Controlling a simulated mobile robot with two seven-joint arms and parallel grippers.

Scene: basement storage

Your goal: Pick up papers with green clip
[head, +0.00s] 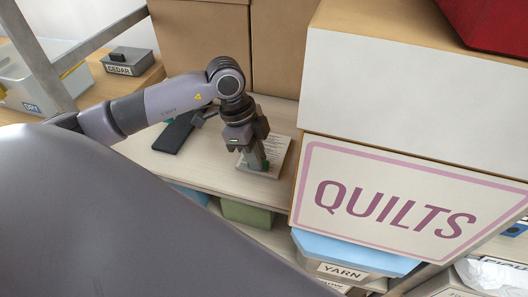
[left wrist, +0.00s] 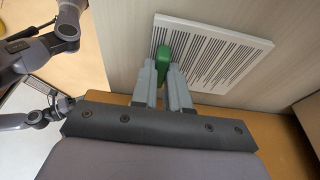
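The papers with green clip (left wrist: 210,52) are a white stack with dark printed lines. They lie on the pale shelf board, and they also show in the head view (head: 276,150). The green clip (left wrist: 164,62) stands up at the stack's edge. My left gripper (head: 254,163) points down over the papers. In the left wrist view its two fingers (left wrist: 162,72) are close together, one on each side of the clip, and look shut on it. The fingers partly hide the clip. My right gripper does not show.
A big box marked QUILTS (head: 395,205) stands close right of the papers. Brown cardboard boxes (head: 205,38) stand behind. A dark flat object (head: 176,132) lies left on the shelf (head: 205,170). Below are a green box (head: 246,213) and a YARN box (head: 345,262).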

